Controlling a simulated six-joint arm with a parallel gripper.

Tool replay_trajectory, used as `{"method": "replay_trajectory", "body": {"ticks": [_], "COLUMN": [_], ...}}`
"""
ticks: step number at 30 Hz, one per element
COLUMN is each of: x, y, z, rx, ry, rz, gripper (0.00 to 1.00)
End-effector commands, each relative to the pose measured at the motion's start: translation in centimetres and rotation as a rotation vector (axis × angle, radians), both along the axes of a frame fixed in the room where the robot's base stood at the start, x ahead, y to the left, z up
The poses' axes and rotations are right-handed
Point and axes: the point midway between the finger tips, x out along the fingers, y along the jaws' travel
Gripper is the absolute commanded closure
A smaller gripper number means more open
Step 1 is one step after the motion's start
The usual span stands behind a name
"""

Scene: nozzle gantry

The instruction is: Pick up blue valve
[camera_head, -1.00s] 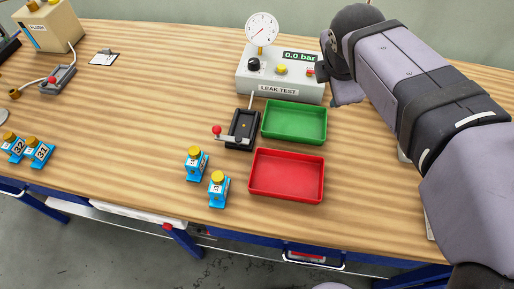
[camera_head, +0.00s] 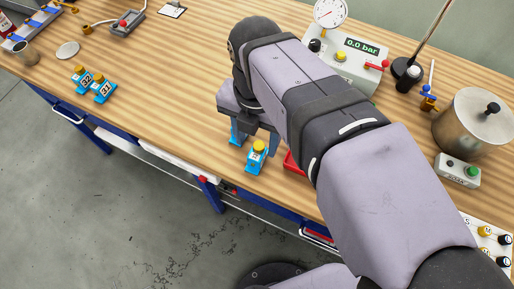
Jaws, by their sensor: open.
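A blue valve (camera_head: 256,157) with a yellow cap stands upright near the table's front edge. My gripper (camera_head: 253,130) is open and points down, just behind and above this valve as seen from the camera. A second blue piece (camera_head: 235,137) shows at the gripper's left side, mostly hidden by it. It appears to be the other valve; I cannot tell whether it lies between the fingers. Two more blue valves, marked 32 (camera_head: 81,78) and 31 (camera_head: 103,90), stand further left, apart from the gripper.
The leak tester (camera_head: 350,58) reads 0.0 bar behind my arm. The red tray (camera_head: 292,163) is mostly hidden by my arm; the green tray is out of sight. A steel pot (camera_head: 474,122) stands at right. The wooden table (camera_head: 165,90) is clear between the valve pairs.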

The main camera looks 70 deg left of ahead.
Motion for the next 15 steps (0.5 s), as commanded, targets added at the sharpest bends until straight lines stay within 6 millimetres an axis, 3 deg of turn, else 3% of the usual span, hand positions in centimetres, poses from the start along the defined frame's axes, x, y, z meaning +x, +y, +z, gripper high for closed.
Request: {"method": "replay_trajectory", "body": {"ticks": [8,15], "x": [0.1,0.1], "y": [0.0,-0.2], "z": [-0.9,-3.9], "rx": [-0.001,-0.002], "ry": [-0.001,-0.001], "rz": [-0.002,-0.002], "gripper": [0.52,0.52]}}
